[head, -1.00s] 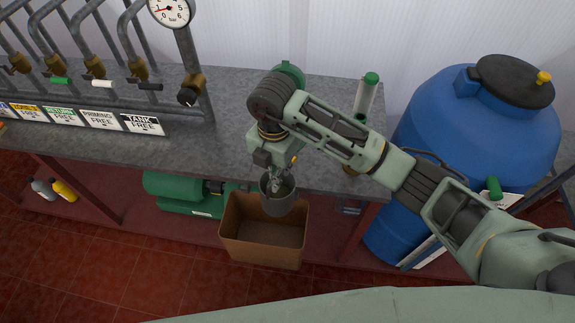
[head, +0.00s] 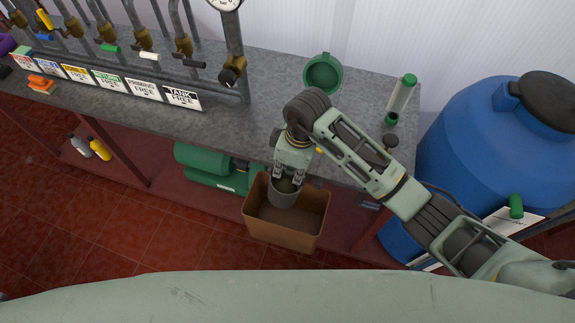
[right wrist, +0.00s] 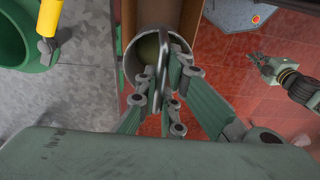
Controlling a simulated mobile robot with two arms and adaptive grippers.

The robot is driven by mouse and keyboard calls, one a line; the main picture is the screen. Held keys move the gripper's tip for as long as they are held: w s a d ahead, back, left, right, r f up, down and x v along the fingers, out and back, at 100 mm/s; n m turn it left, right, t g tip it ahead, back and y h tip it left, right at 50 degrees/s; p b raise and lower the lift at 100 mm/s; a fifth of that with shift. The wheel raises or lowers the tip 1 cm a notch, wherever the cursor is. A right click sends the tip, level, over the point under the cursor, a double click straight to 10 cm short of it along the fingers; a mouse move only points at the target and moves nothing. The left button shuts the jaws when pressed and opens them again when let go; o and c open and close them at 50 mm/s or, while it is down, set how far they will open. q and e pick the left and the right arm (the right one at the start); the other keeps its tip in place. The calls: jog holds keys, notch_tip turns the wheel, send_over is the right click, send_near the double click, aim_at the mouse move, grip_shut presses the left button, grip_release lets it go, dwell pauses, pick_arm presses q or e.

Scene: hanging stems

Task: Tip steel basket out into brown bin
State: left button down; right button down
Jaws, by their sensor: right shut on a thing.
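The steel basket (head: 284,196) is a small grey cup-like vessel with something olive-green inside. My right gripper (head: 289,180) is shut on it, and the right wrist view shows the basket (right wrist: 130,66) with its bar-like handle (right wrist: 163,62) between the fingers. The basket's mouth faces mostly up, with perhaps a slight tilt. The brown bin (head: 285,238) is an open box below it; the basket overlaps its back left part. I cannot tell how high the basket is above the bin. My left gripper (right wrist: 262,68) shows only in the right wrist view, apart from the bin.
The grey bench (head: 260,120) with pipes and valves lies behind the bin. A green pump (head: 215,168) sits left of it on the lower shelf. An open green housing (head: 323,74) stands on the bench. A blue drum (head: 490,140) is at right. Red floor (head: 170,235) is clear.

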aim_at(302, 185)
jog(key=d+f+y, duration=0.1)
jog(key=y, duration=0.1)
jog(key=d+f+t+y, duration=0.1)
jog(key=f+y, duration=0.1)
jog(key=s+d+f+y, duration=0.1)
jog(key=f+y, duration=0.1)
jog(key=shift+s+d+f+t, duration=0.1)
jog(key=shift+d+t, duration=0.05)
jog(key=shift+t, duration=0.25)
jog(key=shift+d+f+t+y, duration=0.35)
jog(key=shift+f+y, duration=0.2)
jog(key=shift+y, duration=0.25)
notch_tip(302, 185, down, 7)
jog(key=d+t+y+b, duration=0.1)
jog(key=t+y+b, duration=0.2)
jog(key=y+b, duration=1)
jog(key=shift+s+t+b, duration=0.25)
jog(key=shift+t+b, duration=0.1)
jog(key=shift+b, duration=6.1)
jog(key=shift+r, duration=0.1)
